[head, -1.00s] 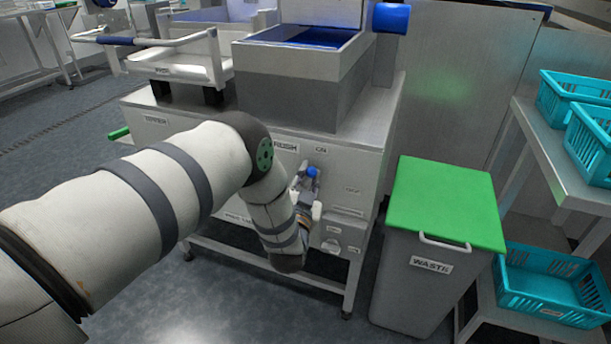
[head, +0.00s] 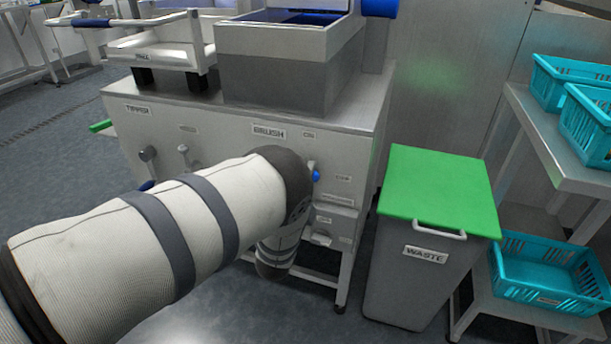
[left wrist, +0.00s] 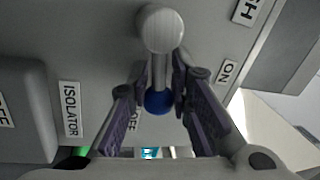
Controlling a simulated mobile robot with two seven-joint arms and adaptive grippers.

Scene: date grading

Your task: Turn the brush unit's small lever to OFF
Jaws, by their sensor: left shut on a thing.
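The brush unit's small lever shows in the left wrist view (left wrist: 159,70), with a pale round hub and a blue knob (left wrist: 158,102). My left gripper (left wrist: 162,108) is shut on it, one dark finger on each side. In that picture the knob lies between the ON label (left wrist: 227,72) and the partly covered OFF label (left wrist: 133,118), nearer OFF. In the head view the blue knob (head: 316,175) peeks out beside my left arm, below ON and left of OFF (head: 343,178). My arm hides the gripper and the hub there. My right gripper is not in view.
An isolator label (left wrist: 70,108) is beside a raised box at left in the wrist view. A green-lidded waste bin (head: 440,195) stands right of the machine, with teal crates (head: 548,275) on a rack beyond.

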